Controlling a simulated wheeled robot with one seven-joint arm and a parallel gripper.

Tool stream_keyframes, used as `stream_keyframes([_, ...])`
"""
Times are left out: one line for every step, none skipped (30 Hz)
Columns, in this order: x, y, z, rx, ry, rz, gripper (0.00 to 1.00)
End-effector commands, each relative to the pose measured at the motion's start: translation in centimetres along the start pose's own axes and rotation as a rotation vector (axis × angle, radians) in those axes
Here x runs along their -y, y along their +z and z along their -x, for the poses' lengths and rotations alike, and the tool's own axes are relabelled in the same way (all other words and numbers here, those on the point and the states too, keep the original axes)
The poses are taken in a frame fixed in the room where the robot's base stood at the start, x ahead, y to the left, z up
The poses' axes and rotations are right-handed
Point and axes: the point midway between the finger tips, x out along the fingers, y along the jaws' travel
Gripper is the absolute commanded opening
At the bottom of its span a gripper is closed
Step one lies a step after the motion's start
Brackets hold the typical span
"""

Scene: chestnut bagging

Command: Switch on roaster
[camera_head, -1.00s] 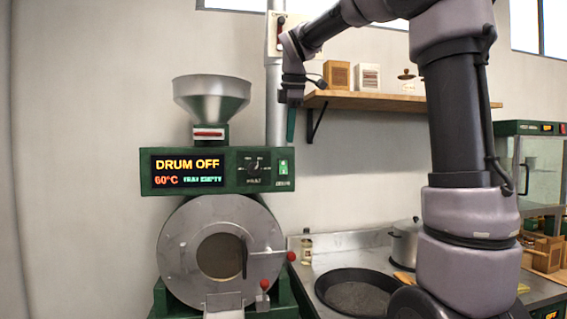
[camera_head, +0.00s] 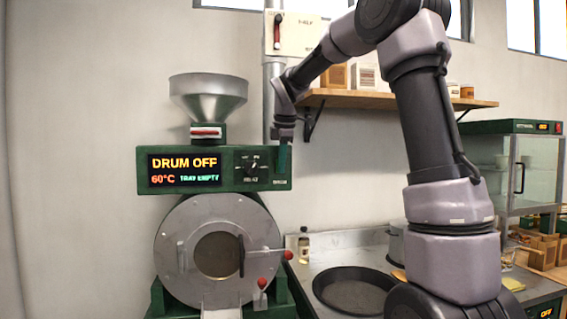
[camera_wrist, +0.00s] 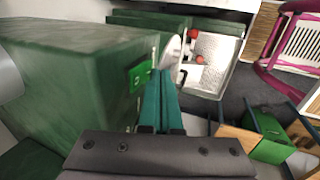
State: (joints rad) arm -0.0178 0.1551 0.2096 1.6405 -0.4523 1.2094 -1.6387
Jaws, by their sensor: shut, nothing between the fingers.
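The roaster (camera_head: 212,185) stands at the left with a green control box, a hopper on top and a round drum door. Its display (camera_head: 184,170) reads "DRUM OFF", "60°C" and "TRAY EMPTY". A dark dial (camera_head: 251,167) sits right of the display. My gripper (camera_head: 283,160) is shut and empty, its teal fingers pointing down at the right end of the control box. It hides the green switch in the head view. In the wrist view the green switch (camera_wrist: 138,77) is on the box face, just left of my fingers (camera_wrist: 160,98); contact is unclear.
A wooden shelf (camera_head: 395,99) with boxes is right of my gripper. A vertical pipe (camera_head: 270,90) and a wall box with a red lever (camera_head: 290,34) are behind it. A round dark pan (camera_head: 353,290) lies on the metal counter (camera_head: 318,249). Red-knobbed handles (camera_head: 287,255) project from the drum.

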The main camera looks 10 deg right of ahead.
Motion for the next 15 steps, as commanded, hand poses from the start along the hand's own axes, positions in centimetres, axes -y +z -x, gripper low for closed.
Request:
stream_keyframes([-0.09,0.00,-0.03,0.000,0.000,0.000,0.00])
stream_keyframes([-0.10,0.00,-0.03,0.000,0.000,0.000,0.00])
stream_keyframes([-0.10,0.01,-0.03,0.000,0.000,0.000,0.00])
stream_keyframes([-0.10,0.01,-0.02,0.000,0.000,0.000,0.00])
stream_keyframes([-0.09,0.01,-0.02,0.000,0.000,0.000,0.00])
stream_keyframes([-0.09,0.01,-0.02,0.000,0.000,0.000,0.00])
stream_keyframes([-0.09,0.01,-0.01,0.000,0.000,0.000,0.00])
stream_keyframes([-0.08,0.01,-0.01,0.000,0.000,0.000,0.00])
stream_keyframes([-0.10,0.01,-0.03,0.000,0.000,0.000,0.00])
stream_keyframes([-0.18,0.01,-0.12,0.000,0.000,0.000,0.00])
stream_keyframes([-0.31,0.01,-0.27,0.000,-0.001,0.000,0.00])
stream_keyframes([-0.55,0.01,-0.53,0.000,-0.001,0.000,0.00])
stream_keyframes([-0.55,0.01,-0.48,0.000,0.000,0.000,0.00])
stream_keyframes([-0.53,0.01,-0.44,0.000,0.000,0.000,0.00])
stream_keyframes([-0.52,0.02,-0.43,0.000,0.000,0.000,0.00])
